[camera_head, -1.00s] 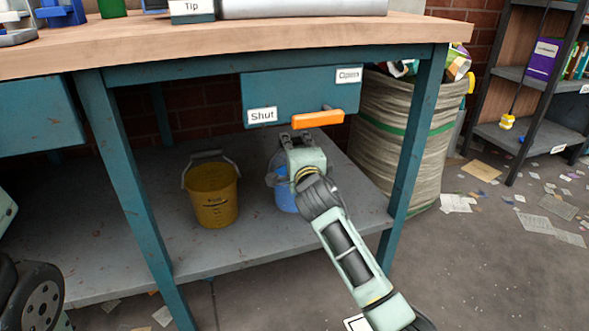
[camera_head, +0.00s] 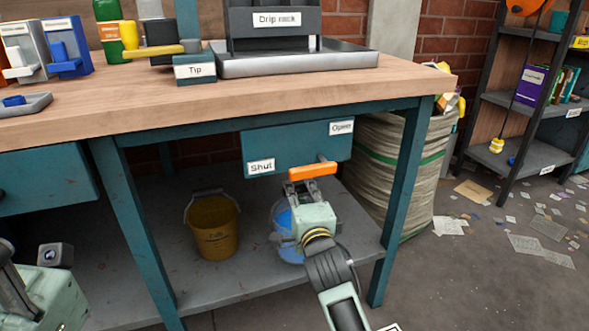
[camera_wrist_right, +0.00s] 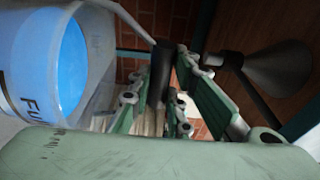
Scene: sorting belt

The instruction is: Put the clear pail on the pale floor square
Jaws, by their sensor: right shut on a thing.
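The clear pail (camera_head: 285,249), with blue inside, is under the bench, right of a yellow pail. It shows large at the left of the right wrist view (camera_wrist_right: 92,55), with partly cut-off lettering. My right gripper (camera_head: 308,188) is shut on the pail's raised handle, whose dark grip (camera_wrist_right: 160,75) lies between the fingers. I cannot tell whether the pail's base touches the shelf. The gripper is just below the orange drawer handle in the picture. Part of my left arm is at the lower left; its fingers are unclear. A pale floor patch (camera_head: 389,328) is cut off by the bottom edge.
The yellow pail (camera_head: 215,240) stands on the grey lower shelf (camera_head: 190,285). The drawer (camera_head: 285,145) with its orange handle (camera_head: 312,171) hangs above. A bench leg (camera_head: 403,210) stands to the right, with a large sack (camera_head: 385,165) behind it. Papers litter the right floor.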

